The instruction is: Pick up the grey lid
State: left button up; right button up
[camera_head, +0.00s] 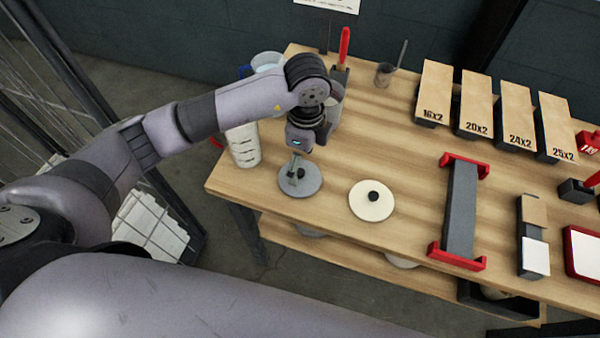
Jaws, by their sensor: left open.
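The grey lid (301,188), a round flat disc, lies on the wooden table near its front left edge. My left gripper (294,176) points down right over the grey lid, with its fingers around or just above the middle. It is open. The fingers cover the lid's middle, so I cannot tell whether they touch it. A cream lid (372,208) with a black knob lies on the table to the right of the grey lid. My right gripper is not in view.
A white container (243,146) stands left of the gripper. A grey holder with red ends (460,210) lies right of the cream lid. Labelled boxes (475,103) line the back right. A small cup (384,75) stands at the back. Bare table lies behind the cream lid.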

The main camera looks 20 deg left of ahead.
aim_at(303, 173)
pick_arm(q)
notch_tip(303, 173, down, 3)
jog(key=shift+f, duration=0.1)
jog(key=shift+f+p, duration=0.15)
jog(key=shift+p, duration=0.25)
jog(key=shift+w+a+f+p, duration=0.1)
jog(key=shift+f+p, duration=0.2)
jog(key=shift+f, duration=0.05)
jog(key=f, duration=0.2)
jog(key=f+p, duration=0.1)
jog(key=shift+w+a+f, duration=0.15)
jog(key=shift+w+f, duration=0.05)
jog(key=shift+f, duration=0.5)
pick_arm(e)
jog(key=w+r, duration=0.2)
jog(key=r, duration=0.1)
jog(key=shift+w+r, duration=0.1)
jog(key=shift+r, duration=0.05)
pick_arm(q)
jog(key=shift+c, duration=0.2)
jog(key=c, duration=0.5)
jog(key=shift+s, duration=0.1)
jog(key=shift+c, duration=1.3)
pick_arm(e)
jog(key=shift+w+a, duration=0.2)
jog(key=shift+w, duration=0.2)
